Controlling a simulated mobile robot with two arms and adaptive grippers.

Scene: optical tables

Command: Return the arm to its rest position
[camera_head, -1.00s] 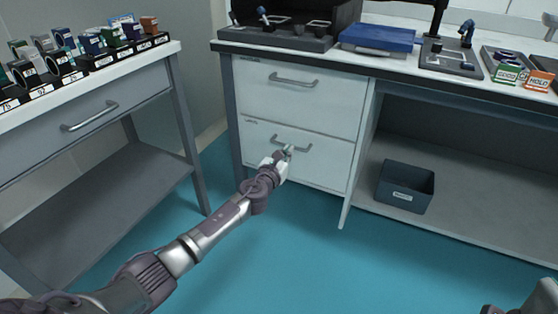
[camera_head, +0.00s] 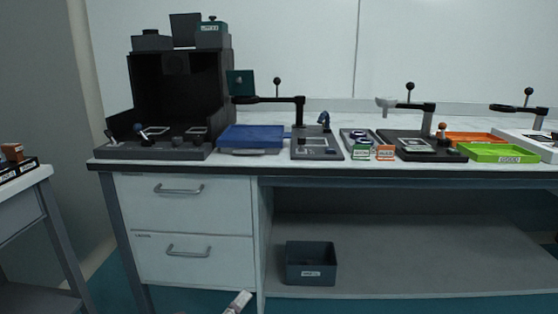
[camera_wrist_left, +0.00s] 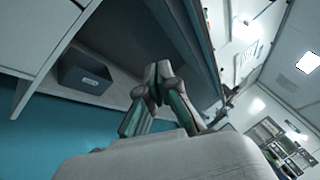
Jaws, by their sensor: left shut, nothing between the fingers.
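My left gripper (camera_wrist_left: 157,82) shows in the left wrist view with its fingertips together and nothing between them. Its fingers point toward the workbench's underside. In the head view only a small pale piece of my left arm shows at the bottom edge, in front of the drawer unit. The upper drawer (camera_head: 183,205) and lower drawer (camera_head: 195,267) look shut, and the left gripper is apart from their handles. My right gripper is in neither current view.
A dark open bin (camera_head: 311,264) stands on the shelf under the workbench; it also shows in the left wrist view (camera_wrist_left: 86,72). The benchtop carries a black enclosure (camera_head: 176,85), a blue case (camera_head: 252,138) and a green tray (camera_head: 497,153). A side table (camera_head: 40,245) stands left.

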